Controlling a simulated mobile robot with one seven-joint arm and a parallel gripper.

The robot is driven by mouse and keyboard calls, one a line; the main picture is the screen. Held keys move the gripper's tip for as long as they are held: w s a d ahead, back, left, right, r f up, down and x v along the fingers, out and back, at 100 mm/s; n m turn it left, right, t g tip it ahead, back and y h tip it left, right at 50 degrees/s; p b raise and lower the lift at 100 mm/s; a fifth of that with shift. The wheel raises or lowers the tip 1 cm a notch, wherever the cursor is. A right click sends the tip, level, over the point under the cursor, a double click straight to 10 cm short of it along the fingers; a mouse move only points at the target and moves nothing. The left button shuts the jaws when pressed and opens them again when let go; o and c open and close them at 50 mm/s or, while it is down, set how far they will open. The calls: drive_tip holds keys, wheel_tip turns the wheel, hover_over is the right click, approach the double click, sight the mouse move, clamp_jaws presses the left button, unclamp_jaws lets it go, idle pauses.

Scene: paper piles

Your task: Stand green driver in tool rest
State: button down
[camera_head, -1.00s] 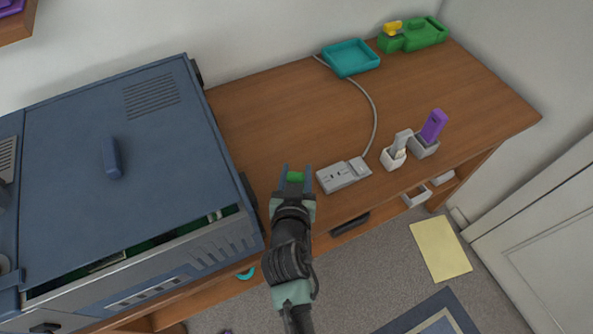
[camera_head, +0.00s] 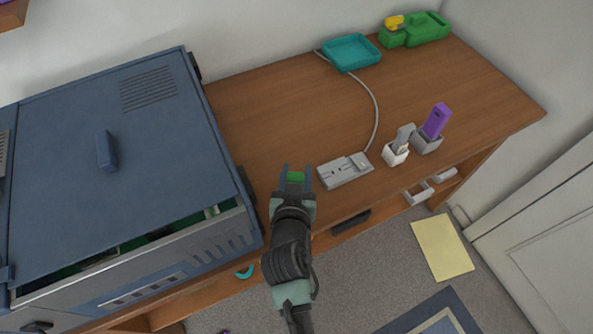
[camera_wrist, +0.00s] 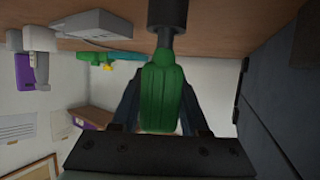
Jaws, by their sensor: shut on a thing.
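My gripper (camera_head: 296,172) is shut on the green driver (camera_wrist: 163,95), with a finger on each side of its handle. In the head view only a small green part of the driver (camera_head: 296,178) shows between the fingers, above the desk's front edge. In the wrist view its dark shaft (camera_wrist: 167,14) points away from my gripper, towards the wooden surface; its tip is out of frame. A grey slotted block (camera_head: 345,171) lies right of my gripper, apart from it. A white holder (camera_head: 393,157) and a grey holder (camera_head: 425,147) stand further right; I cannot tell which is the tool rest.
The white holder has a grey tool (camera_head: 405,136) in it; the grey one has a purple object (camera_head: 437,120). A large blue-grey machine (camera_head: 150,130) stands close on the left. A teal tray (camera_head: 351,53) and green item (camera_head: 425,31) are at the back.

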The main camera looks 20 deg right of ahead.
drive_tip(key=shift+f, duration=0.2)
unclamp_jaws()
idle(0.5)
drive_tip(key=shift+s+r, duration=0.1)
drive_tip(key=p+v, duration=0.1)
drive_tip(key=v, duration=0.8)
drive_tip(key=shift+s+a+p, duration=0.25)
drive_tip(key=shift+s+p, duration=0.1)
drive_tip(key=shift+p, duration=0.05)
drive_tip(key=shift+r, duration=0.1)
idle(0.7)
